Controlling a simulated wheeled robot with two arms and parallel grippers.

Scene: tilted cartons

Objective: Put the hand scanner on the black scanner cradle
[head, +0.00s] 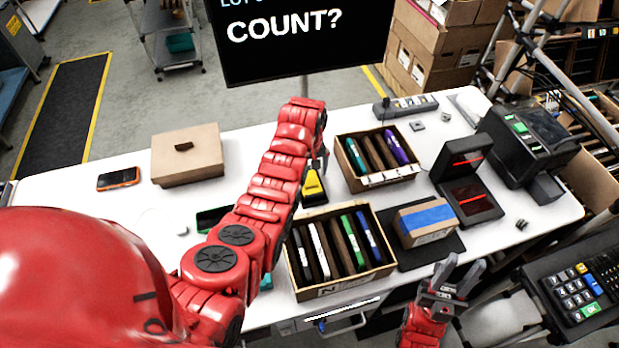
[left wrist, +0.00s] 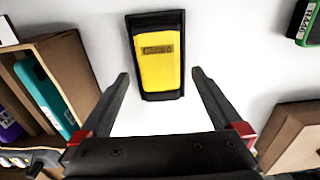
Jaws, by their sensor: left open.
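A yellow device with a dark label and a black border, which looks like the hand scanner (head: 313,188), lies on the white table between two cartons. In the left wrist view, the yellow device (left wrist: 160,60) lies just beyond my fingertips. I cannot tell whether its black border is part of it or a separate black cradle under it. My left gripper (head: 321,164) is close to the yellow device, and in the left wrist view (left wrist: 160,80) its fingers are open and empty. My right gripper (head: 459,267) is open and empty at the table's front edge.
Tilted cartons with coloured items stand behind (head: 374,183) and in front (head: 345,290). A taped box (head: 425,240), a black unit with red lines (head: 470,200) and a printer (head: 522,145) stand right. A closed box (head: 187,165) and an orange phone (head: 118,179) lie left.

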